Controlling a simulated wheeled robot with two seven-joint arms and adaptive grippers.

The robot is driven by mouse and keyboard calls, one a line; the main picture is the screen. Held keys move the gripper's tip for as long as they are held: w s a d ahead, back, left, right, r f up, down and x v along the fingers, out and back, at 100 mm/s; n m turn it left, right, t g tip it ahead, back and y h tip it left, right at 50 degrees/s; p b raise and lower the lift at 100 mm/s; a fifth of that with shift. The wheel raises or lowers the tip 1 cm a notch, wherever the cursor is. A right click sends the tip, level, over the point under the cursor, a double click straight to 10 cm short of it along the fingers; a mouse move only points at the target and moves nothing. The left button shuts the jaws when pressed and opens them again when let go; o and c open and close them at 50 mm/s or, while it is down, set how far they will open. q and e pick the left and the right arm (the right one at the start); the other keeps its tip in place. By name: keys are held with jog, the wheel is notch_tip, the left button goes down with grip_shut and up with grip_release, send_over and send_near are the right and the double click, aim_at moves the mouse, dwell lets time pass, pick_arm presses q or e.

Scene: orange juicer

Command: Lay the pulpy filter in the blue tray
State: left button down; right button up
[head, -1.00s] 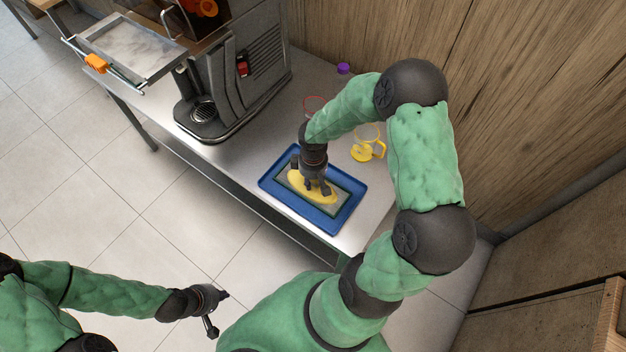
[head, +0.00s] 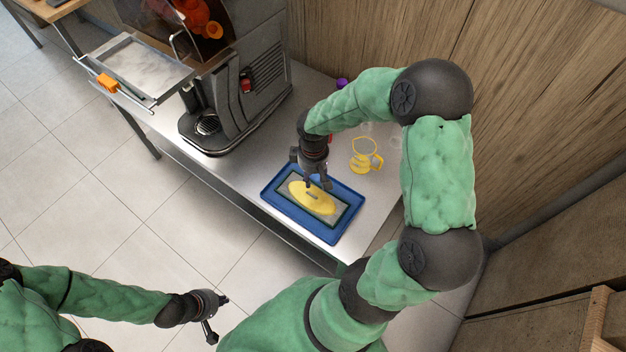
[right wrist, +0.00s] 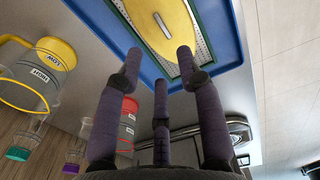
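The pulpy filter (head: 312,197), a flat mesh panel with a dark green frame, yellow pulp and a small grey handle, lies flat inside the blue tray (head: 275,206). In the right wrist view the filter (right wrist: 165,28) and the tray's rim (right wrist: 152,74) fill the top. My right gripper (head: 319,183) is above the back part of the filter and tray. Its three fingers (right wrist: 158,66) are spread and empty, apart from the handle. My left gripper (head: 218,318) is open and empty, low over the floor, away from the table.
A yellow-handled jug (head: 365,155) stands behind the tray; it also shows in the right wrist view (right wrist: 52,62). Purple-, green- and red-marked containers (right wrist: 128,115) stand near it. The dark juicer machine (head: 238,95) stands left of the tray. The table (head: 262,160) is clear between them.

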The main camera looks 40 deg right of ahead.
jog(key=s+a+f+m+y, duration=0.2)
jog(key=s+a+f, duration=0.2)
jog(key=a+f, duration=0.4)
jog(key=s+a+f+m+y, duration=0.2)
jog(key=s+a+f, duration=0.3)
jog(key=a, duration=0.9)
notch_tip(320, 180, down, 4)
jog(key=shift+r+m, duration=0.15)
jog(key=shift+m, duration=0.65)
jog(key=shift+a, duration=0.15)
